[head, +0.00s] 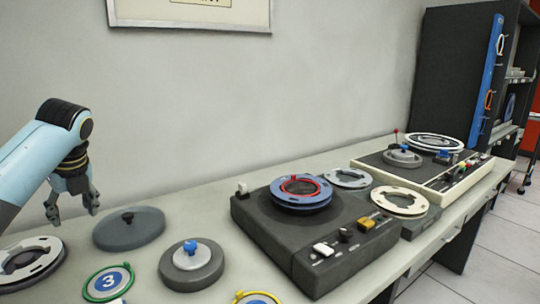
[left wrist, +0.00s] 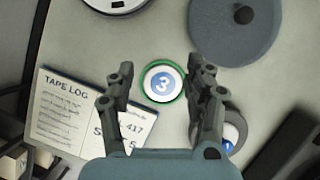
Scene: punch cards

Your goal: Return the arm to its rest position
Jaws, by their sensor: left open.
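My left gripper (head: 72,207) is at the left of the head view, above the table near the grey disc with a black knob (head: 129,228). It is open and empty. The same tag shows at the lower left of the head view (head: 108,283). My right gripper is not in view.
A dark tape machine (head: 330,238) with a blue reel (head: 301,205) stands mid-table; another machine (head: 452,180) stands farther right. A reel (head: 30,262), a blue-knobbed disc (head: 192,264) and a tape log (left wrist: 75,118) lie nearby. Bare table lies behind the discs.

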